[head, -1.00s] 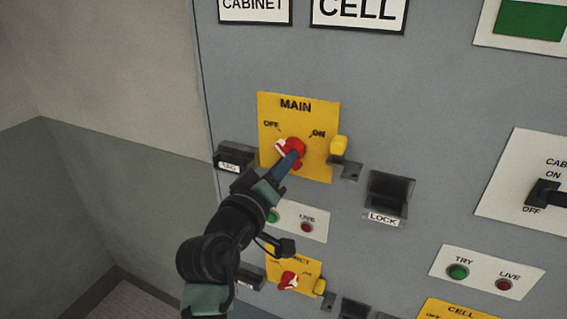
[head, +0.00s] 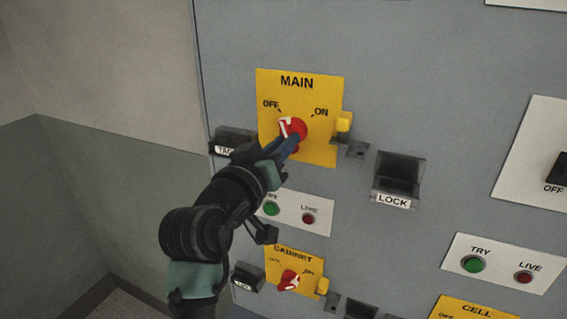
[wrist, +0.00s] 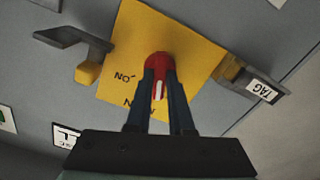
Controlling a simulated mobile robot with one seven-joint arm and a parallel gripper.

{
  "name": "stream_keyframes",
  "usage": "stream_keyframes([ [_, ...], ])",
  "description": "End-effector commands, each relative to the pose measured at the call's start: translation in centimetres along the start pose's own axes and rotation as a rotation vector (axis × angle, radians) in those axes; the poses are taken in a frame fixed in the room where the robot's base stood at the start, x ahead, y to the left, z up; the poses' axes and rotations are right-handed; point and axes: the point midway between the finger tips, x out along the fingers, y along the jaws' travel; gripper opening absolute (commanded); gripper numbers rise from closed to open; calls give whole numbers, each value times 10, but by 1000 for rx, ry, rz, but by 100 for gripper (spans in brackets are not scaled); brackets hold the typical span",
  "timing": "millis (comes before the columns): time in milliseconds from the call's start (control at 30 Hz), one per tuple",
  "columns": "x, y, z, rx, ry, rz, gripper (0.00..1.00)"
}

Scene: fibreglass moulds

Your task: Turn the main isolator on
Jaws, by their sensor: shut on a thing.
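The main isolator is a red rotary knob (head: 293,131) on a yellow plate (head: 325,150) marked MAIN, OFF at left and ON at right. Its white mark points up and a little left, between the two words. My gripper (head: 285,146) reaches it from the lower left, with its fingers shut on the knob. In the wrist view, the fingers (wrist: 160,92) lie either side of the red knob (wrist: 157,62), and its white stripe shows between them. ON reads upside down at left there; OFF is hidden behind a finger.
A yellow tab (head: 344,122) sits at the plate's right edge, with a LOCK holder (head: 398,175) further right. A TAG holder (head: 235,138) is at left. Below are a TRY/LIVE plate (head: 318,222) and a CABINET isolator (head: 290,280). Open space lies left of the panel.

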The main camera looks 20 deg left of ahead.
Motion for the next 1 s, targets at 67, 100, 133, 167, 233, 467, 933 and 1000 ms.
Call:
stream_keyframes([
  [67, 0, -2, 6, 74, 3, 2, 0],
  [100, 0, -2, 6, 113, 4, 1, 0],
  [133, 0, -3, 6, 142, 2, 1, 0],
  [167, 0, -3, 6, 170, 3, 1, 0],
  [233, 0, -3, 5, 237, 2, 0, 0],
  [467, 0, -4, 4, 455, 3, 0, 0],
  [933, 0, -4, 1, 884, 2, -1, 0],
  [1000, 0, -4, 1, 935, 0, 0, 0],
])
